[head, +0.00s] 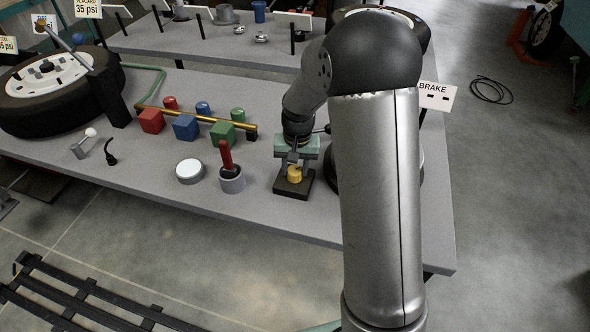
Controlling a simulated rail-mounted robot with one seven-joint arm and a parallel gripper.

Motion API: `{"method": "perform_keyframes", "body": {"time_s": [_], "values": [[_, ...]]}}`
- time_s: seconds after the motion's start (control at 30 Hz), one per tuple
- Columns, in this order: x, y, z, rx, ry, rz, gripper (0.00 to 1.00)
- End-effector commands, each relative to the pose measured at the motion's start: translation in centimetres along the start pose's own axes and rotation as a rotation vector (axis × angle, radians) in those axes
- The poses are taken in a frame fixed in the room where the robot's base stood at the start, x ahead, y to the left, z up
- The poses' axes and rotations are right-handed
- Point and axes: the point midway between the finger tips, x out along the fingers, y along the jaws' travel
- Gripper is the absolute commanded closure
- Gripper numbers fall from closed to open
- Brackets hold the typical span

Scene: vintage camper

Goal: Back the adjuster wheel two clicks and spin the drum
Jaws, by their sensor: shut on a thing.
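My gripper (293,160) reaches down from the arm to a small stand with a dark base (292,188) near the table's front edge. A small yellow round piece (295,175), which looks like the adjuster wheel, sits low on this stand. A pale green block (311,149) shows at the stand's top, around my gripper. My gripper is shut on the yellow piece as far as I can see; the fingertips are small and partly hidden. A dark round edge (331,172), perhaps the drum, shows just right of the stand. My arm hides most of it.
Red, blue (186,127) and green blocks sit by a brass bar (200,119). A wheel (52,85) lies far left. A BRAKE sign (437,95) stands right.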

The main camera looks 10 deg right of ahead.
Motion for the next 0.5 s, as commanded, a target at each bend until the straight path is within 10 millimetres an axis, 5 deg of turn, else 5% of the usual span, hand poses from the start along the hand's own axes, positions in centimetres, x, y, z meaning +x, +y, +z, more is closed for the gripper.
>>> {"method": "perform_keyframes", "body": {"time_s": [0.5], "values": [[-0.06, -0.01, -0.05, -0.203, -0.008, 0.000, 0.85]]}}
